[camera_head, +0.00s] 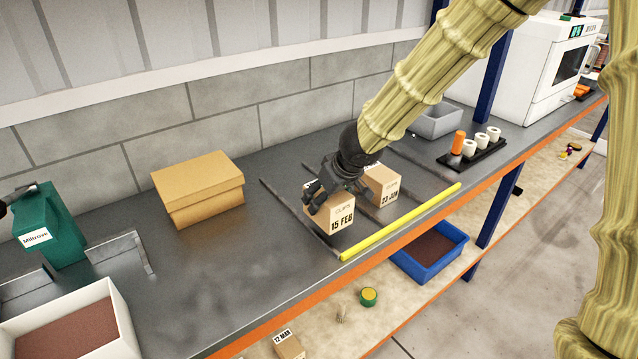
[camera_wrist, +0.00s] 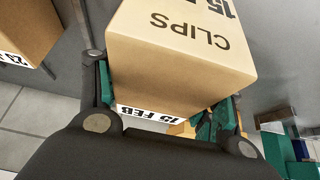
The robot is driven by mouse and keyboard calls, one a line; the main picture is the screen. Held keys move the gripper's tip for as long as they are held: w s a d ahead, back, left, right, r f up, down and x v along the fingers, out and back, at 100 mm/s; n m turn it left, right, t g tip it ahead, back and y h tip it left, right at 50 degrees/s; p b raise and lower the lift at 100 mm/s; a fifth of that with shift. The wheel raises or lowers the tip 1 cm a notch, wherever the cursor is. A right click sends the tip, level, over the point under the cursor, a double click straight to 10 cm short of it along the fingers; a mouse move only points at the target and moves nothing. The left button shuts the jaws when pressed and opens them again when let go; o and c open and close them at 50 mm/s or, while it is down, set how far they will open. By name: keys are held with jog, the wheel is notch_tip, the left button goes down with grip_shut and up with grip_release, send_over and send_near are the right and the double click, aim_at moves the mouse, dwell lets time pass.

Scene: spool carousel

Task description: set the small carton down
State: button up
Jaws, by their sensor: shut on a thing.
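The small carton (camera_head: 331,215), tan with "CLIPS" and "15 FEB" on it, is at the middle of the grey bench top. My gripper (camera_head: 325,193) is shut on it from behind and above. In the wrist view the carton (camera_wrist: 180,55) sits between the two dark fingers (camera_wrist: 165,105), with green pads showing near it. Its underside is hidden, so I cannot tell whether it touches the bench. A second carton (camera_head: 383,184) marked "23 JUN" stands just right of it, and its side shows at the upper left of the wrist view (camera_wrist: 25,35).
Thin dark dividers (camera_head: 300,217) run across the bench beside the cartons. A yellow bar (camera_head: 400,222) lies along the front edge. A larger brown box (camera_head: 200,187) stands to the left, with bare bench between. A black holder with rolls (camera_head: 473,155) stands right.

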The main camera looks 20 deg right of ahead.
jog(key=shift+w+d+f+p, duration=0.1)
jog(key=shift+w+d+p, duration=0.1)
jog(key=shift+w+p, duration=1.05)
jog(key=shift+w+d+f+p, duration=0.1)
jog(key=shift+w+d+p, duration=0.35)
jog(key=shift+w, duration=1.4)
jog(key=shift+w+p, duration=1.1)
jog(key=shift+w, duration=0.45)
jog(key=shift+f, duration=1.8)
jog(key=o, duration=1.8)
jog(key=shift+o, duration=0.2)
jog(key=shift+r, duration=0.1)
jog(key=v, duration=1.1)
jog(key=shift+s+r, duration=0.3)
jog(key=shift+d, duration=0.15)
